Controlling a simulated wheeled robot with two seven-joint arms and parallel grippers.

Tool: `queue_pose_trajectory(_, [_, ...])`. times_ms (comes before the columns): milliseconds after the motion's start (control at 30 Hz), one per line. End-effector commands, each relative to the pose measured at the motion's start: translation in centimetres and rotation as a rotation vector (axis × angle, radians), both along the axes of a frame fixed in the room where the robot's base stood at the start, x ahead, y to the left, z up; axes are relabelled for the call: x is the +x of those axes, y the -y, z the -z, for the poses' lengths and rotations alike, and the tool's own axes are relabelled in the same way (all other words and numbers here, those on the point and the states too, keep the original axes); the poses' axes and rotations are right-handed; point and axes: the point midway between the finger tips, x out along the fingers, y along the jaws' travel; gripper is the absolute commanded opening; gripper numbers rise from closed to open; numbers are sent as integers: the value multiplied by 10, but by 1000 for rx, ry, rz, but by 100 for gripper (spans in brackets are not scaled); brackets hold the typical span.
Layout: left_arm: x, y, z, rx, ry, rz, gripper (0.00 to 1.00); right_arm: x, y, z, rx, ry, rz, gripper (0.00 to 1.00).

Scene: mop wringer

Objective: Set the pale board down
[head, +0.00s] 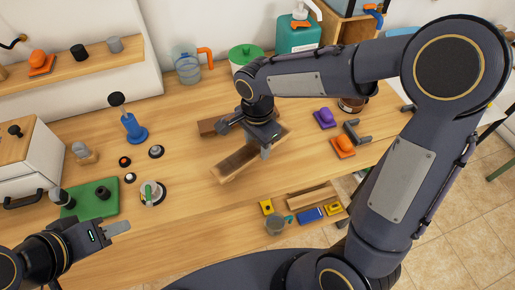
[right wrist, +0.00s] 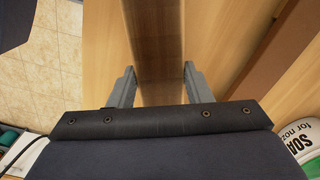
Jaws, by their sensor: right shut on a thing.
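My right gripper (head: 264,150) is shut on a long wooden board (head: 235,164), near the middle of the table in the head view. The board has pale edges and a brown strip along its middle, and it lies diagonally. In the right wrist view the board (right wrist: 155,45) runs away from me between the two grey fingers (right wrist: 160,85). I cannot tell whether its underside touches the table. My left gripper (head: 117,228) is over the table's front left, away from the board; its finger opening is unclear.
A darker brown plank (head: 211,126) lies just behind the held board. Purple (head: 325,118) and orange (head: 342,147) blocks stand to the right. A wooden piece (head: 312,196) and small yellow and blue items are at the front. Bare table (head: 195,150) lies left of the board.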

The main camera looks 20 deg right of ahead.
Motion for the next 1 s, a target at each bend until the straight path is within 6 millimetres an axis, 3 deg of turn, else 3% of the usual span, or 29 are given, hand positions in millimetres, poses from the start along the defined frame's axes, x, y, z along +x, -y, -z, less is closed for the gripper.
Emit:
queue_pose_trajectory(200, [0,0,1,0,0,0,36,-2,1,27,-2,-4,0,20])
queue_pose_trajectory(567, [0,0,5,0,0,0,36,-2,0,32,-1,-2,0,20])
queue_pose_trajectory(600, [0,0,5,0,0,0,36,-2,0,32,-1,-2,0,46])
queue_pose_trajectory(733, [0,0,4,0,0,0,36,-2,1,30,-1,-2,0,63])
queue_pose_trajectory(767, [0,0,4,0,0,0,36,-2,1,30,-1,-2,0,67])
queue_pose_trajectory(1000, [0,0,4,0,0,0,36,-2,1,30,-1,-2,0,67])
